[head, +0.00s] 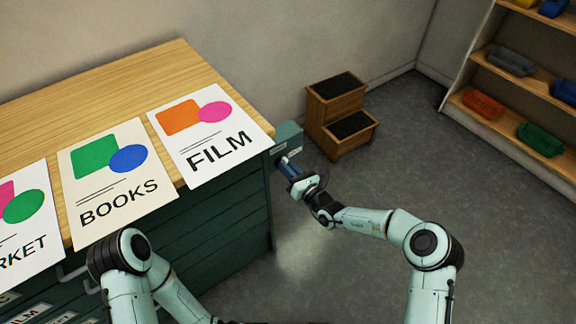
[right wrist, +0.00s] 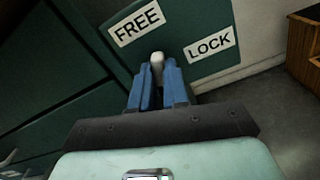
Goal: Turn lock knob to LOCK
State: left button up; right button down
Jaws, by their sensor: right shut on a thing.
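The lock knob (right wrist: 157,61) is a small pale piece on a dark green panel (right wrist: 190,20), seen in the right wrist view. A FREE label (right wrist: 137,23) is above and left of it; a LOCK label (right wrist: 209,44) is to its right. My right gripper (right wrist: 156,72) has its two blue fingers shut on the knob, one on each side. The knob's end shows between the fingertips; which label it points to I cannot tell. In the head view my right gripper (head: 284,160) is at the cabinet's right end, where the knob is hidden. My left gripper is out of view.
The green cabinet (head: 225,235) has a wooden top (head: 95,90) with MARKET, BOOKS and FILM posters (head: 208,135) lying on it. A wooden step stool (head: 340,110) stands by the wall. Shelves with coloured bins (head: 483,105) are at the right. The grey floor between is clear.

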pick_arm(q)
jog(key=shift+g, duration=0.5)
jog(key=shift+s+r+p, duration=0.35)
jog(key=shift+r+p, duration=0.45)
jog(key=shift+p, duration=0.1)
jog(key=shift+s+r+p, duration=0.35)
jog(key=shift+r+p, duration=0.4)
jog(key=shift+p, duration=0.1)
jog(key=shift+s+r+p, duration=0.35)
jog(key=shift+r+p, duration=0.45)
jog(key=shift+p, duration=0.1)
pick_arm(e)
jog(key=shift+w+d+f+m, duration=0.1)
jog(key=shift+f+m, duration=0.1)
jog(key=shift+m, duration=2.25)
jog(key=shift+d+f+m, duration=0.1)
jog(key=shift+f+m, duration=0.1)
jog(key=shift+m, duration=2.2)
jog(key=shift+w+d+f+m, duration=0.1)
jog(key=shift+f+m, duration=0.1)
jog(key=shift+m, duration=2.25)
jog(key=shift+a, duration=0.1)
jog(key=c, duration=1.1)
grip_release()
